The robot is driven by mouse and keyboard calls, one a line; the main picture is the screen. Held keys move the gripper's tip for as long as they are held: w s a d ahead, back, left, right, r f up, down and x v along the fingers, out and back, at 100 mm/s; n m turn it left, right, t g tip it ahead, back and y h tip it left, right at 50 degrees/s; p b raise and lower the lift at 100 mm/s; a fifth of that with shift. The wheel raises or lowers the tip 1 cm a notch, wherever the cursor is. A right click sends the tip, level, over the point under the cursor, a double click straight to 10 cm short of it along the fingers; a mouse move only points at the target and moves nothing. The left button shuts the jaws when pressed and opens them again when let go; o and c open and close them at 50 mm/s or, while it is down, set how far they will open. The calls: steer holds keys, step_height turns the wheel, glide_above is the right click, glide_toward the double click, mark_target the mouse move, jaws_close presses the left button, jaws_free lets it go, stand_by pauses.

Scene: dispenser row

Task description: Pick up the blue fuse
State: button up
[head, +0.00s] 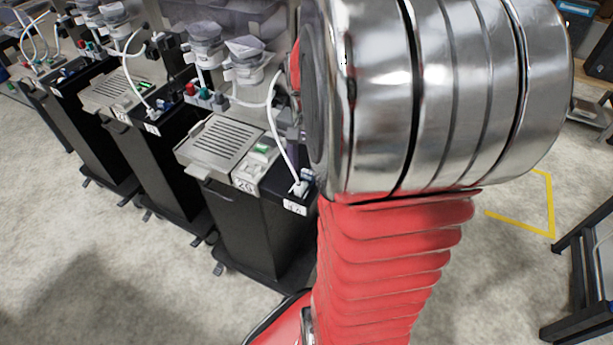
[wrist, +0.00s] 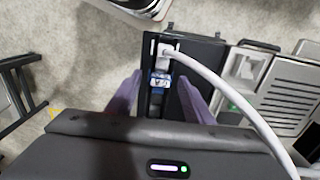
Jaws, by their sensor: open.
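A small blue block with white markings, which looks like the blue fuse (wrist: 160,79), sits in a narrow dark slot on a black cabinet top in the wrist view. My gripper (wrist: 160,90) is open, with one finger on each side of the slot. The block lies between the fingers, with gaps at both sides; whether the tips reach down to its height I cannot tell.
A white plug (wrist: 167,50) with a thick white cable sits just beyond the block; the cable curves past the right finger. In the head view, black dispenser cabinets (head: 255,230) stand in a row with grilled trays (head: 222,140). A dark stand (head: 585,235) is at right.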

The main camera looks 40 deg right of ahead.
steer(key=shift+c, duration=0.2)
jaws_close()
stand_by(0.4)
